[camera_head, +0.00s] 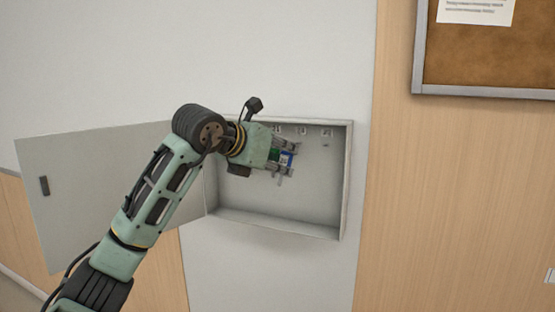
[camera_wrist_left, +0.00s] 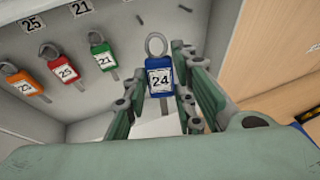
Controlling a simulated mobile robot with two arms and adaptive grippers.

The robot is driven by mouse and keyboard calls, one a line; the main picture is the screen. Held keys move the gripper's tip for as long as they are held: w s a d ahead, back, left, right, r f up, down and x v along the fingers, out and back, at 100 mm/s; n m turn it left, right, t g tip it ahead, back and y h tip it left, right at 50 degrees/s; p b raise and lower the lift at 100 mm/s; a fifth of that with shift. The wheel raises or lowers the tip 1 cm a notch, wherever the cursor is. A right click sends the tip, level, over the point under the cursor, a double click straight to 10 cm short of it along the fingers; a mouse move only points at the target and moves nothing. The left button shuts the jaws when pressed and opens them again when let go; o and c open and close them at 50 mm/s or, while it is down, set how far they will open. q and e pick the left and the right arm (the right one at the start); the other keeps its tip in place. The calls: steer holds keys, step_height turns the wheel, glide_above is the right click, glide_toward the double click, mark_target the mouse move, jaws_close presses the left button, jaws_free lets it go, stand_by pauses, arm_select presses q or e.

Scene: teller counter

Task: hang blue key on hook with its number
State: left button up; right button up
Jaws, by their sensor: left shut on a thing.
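The blue key tag (camera_wrist_left: 159,79) carries the number 24 and has a grey ring at its top. My left gripper (camera_head: 285,159) is shut on it inside the open wall key cabinet (camera_head: 290,221). In the left wrist view the tag sits upright between the fingers, ring up. A bare peg (camera_wrist_left: 184,8) shows above and right of the ring, and another (camera_wrist_left: 140,19) above and left of it. Number labels 25 (camera_wrist_left: 32,23) and 21 (camera_wrist_left: 80,7) show on the back panel; the other labels are too small to read in the head view. My right gripper is not in view.
Orange key 23 (camera_wrist_left: 25,86), red key 25 (camera_wrist_left: 65,71) and green key 21 (camera_wrist_left: 103,60) hang left of the held key in the wrist view. The cabinet door (camera_head: 95,190) stands open to the left. A corkboard (camera_head: 490,55) hangs at upper right.

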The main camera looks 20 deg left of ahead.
mark_target(281, 155)
arm_select(q)
steer(key=shift+w+a+p, duration=0.2)
steer(key=shift+w+p, duration=0.25)
steer(key=shift+w, duration=0.4)
steer(key=shift+w+d+f+p, duration=0.15)
steer(key=shift+w+p, duration=0.25)
steer(key=shift+w, duration=0.35)
steer(key=shift+w+p, duration=0.3)
steer(key=shift+w, duration=0.2)
steer(key=shift+w+p, duration=0.3)
steer(key=shift+w, duration=0.2)
steer(key=shift+w+f+p, duration=0.25)
steer(key=shift+w+p, duration=0.15)
steer(key=shift+w, duration=0.3)
steer(key=shift+w+f+p, duration=0.25)
steer(key=shift+w+p, duration=0.1)
steer(key=shift+w, duration=0.3)
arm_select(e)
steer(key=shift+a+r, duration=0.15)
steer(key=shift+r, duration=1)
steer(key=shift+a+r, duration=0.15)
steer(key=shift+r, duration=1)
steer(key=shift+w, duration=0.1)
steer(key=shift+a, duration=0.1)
arm_select(q)
steer(key=o, duration=1.1)
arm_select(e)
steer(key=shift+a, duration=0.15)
